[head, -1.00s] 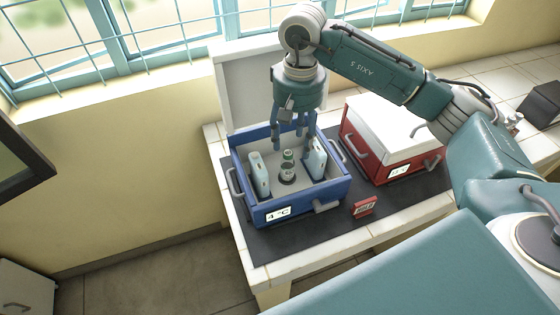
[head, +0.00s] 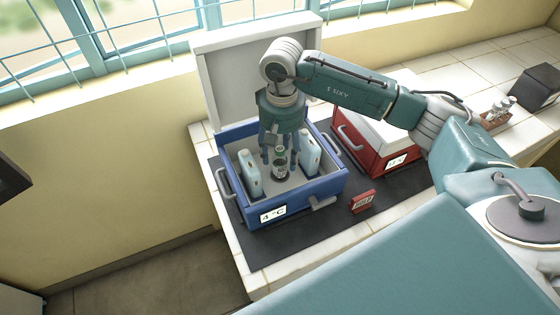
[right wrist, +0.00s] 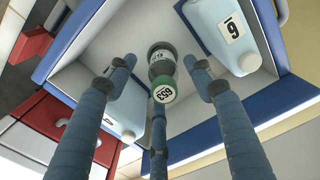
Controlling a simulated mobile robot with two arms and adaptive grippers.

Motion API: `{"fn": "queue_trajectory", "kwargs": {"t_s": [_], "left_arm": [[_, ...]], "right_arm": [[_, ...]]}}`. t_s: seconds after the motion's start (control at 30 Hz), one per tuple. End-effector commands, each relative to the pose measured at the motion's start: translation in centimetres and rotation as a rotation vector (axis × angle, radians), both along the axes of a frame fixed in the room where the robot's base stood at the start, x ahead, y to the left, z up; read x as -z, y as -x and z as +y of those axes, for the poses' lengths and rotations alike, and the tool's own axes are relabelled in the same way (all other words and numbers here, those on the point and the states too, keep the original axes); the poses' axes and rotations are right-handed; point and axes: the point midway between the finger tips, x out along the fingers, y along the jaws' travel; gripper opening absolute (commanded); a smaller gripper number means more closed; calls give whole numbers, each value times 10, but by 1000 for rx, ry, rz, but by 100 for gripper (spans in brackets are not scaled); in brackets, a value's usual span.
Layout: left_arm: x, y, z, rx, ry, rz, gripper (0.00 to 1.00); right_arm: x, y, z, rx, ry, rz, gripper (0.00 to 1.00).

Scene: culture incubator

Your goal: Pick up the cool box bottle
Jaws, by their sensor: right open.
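My right gripper (head: 279,158) is open and points down into the box, above and around the bottle. In the wrist view its fingers (right wrist: 160,88) are spread on several sides of the bottle, with the lower one close to the cap; I cannot tell whether it touches. My left gripper is out of view.
Pale blue cold packs stand left (head: 250,172) and right (head: 309,152) of the bottle, leaving narrow room. The raised white lid (head: 240,80) is behind.

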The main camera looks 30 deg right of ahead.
Motion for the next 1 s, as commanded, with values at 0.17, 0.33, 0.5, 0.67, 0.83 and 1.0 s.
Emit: {"fn": "queue_trajectory", "kwargs": {"t_s": [0.17, 0.33, 0.5, 0.67, 0.83, 1.0], "left_arm": [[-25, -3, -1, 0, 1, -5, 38], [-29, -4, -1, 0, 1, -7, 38], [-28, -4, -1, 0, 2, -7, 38], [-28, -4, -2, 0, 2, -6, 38], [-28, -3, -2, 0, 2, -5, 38], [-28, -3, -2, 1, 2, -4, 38]], "right_arm": [[22, -1, 3, 0, -1, 9, 52], [44, -2, 2, -1, 1, 4, 52], [49, -3, 2, -1, 0, 2, 52], [49, -3, 2, -1, 0, 2, 41], [48, -3, 2, -1, 0, 2, 7], [48, -3, 2, -1, 1, 1, 3]]}}
